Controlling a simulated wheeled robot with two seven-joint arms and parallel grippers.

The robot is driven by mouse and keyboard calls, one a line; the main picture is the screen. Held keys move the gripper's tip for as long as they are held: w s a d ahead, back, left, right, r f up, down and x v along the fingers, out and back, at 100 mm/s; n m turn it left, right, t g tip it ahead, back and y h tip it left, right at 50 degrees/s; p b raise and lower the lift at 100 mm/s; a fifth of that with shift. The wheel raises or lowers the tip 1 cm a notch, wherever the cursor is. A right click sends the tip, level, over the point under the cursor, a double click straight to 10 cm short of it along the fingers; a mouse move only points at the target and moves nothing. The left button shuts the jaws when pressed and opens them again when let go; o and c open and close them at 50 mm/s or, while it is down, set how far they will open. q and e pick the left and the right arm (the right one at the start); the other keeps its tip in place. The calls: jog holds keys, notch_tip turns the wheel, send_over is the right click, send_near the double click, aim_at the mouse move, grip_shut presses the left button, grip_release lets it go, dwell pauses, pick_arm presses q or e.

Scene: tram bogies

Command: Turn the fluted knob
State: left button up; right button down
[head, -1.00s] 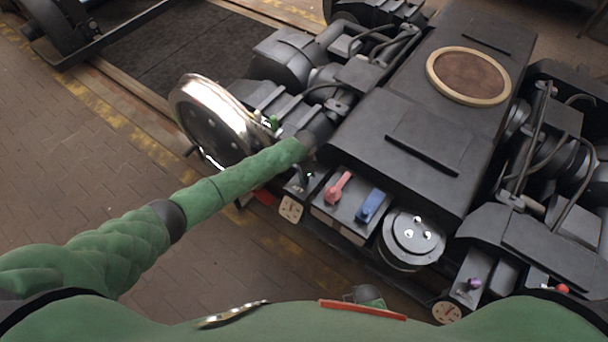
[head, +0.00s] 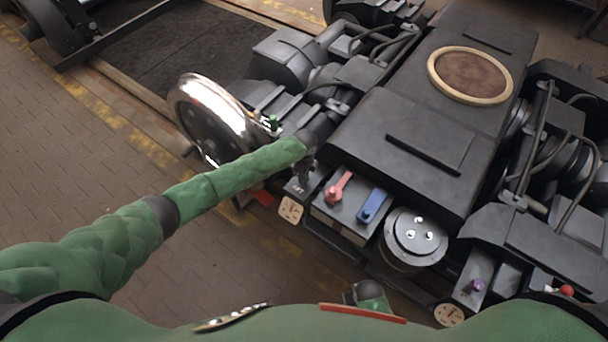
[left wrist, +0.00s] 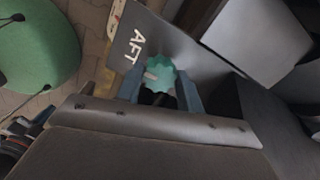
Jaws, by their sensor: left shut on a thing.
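The fluted knob (left wrist: 160,74) is teal with a scalloped rim and a pale pointer mark. It sits beside a grey plate (left wrist: 145,40) lettered AFT in the left wrist view. My left gripper (left wrist: 160,80) has its two blue-grey fingers on either side of the knob and is shut on it. In the head view my left gripper (head: 304,172) points down at the left end of the bogie's front panel, and the knob is hidden there by the gripper and wrist. My right gripper is not in view.
Right of my left gripper are a red lever (head: 338,188), a blue lever (head: 372,205) and a round dark cap (head: 415,236). A shiny wheel (head: 212,118) stands close to the left forearm. A purple knob (head: 477,286) is at the right. Paved floor lies open at left.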

pick_arm(q)
jog(key=o, duration=0.8)
jog(key=shift+o, duration=1)
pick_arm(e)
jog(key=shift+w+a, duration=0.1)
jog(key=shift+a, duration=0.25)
pick_arm(q)
jog(key=shift+r, duration=0.55)
jog(key=shift+r+b, duration=0.9)
jog(key=shift+r, duration=2.45)
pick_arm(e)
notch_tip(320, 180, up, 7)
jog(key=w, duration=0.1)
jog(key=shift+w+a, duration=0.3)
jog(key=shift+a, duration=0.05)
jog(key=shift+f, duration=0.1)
